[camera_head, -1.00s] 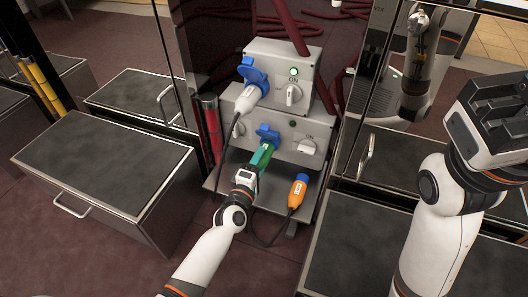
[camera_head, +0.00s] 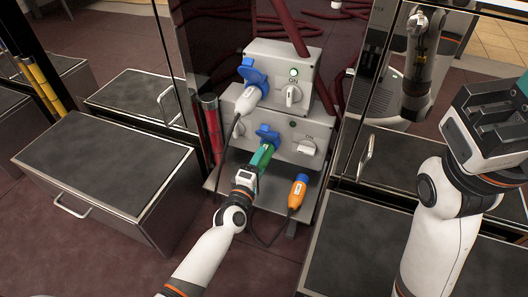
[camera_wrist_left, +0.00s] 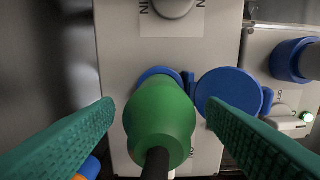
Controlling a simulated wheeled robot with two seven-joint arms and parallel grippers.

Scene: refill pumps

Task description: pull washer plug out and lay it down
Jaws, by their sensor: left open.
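A green plug (camera_wrist_left: 160,115) sits in a blue socket on the lower grey box (camera_head: 318,130), its black cable running back toward the camera in the left wrist view. No label on it is readable. The blue round socket lid (camera_wrist_left: 228,92) stands open beside it. My left gripper (camera_head: 263,157) is at the lower box. Its two teal fingers stand on either side of the plug in the left wrist view, apart with visible gaps. In the head view the fingers partly hide the plug. My right gripper (camera_head: 495,120) is raised at the far right, away from the boxes.
A white plug (camera_head: 247,99) sits in the upper grey box (camera_head: 280,58), near a lit green lamp. An orange plug with a blue end (camera_head: 298,190) is on the shelf, right of my left gripper. Dark-topped cabinets (camera_head: 105,165) stand left and right.

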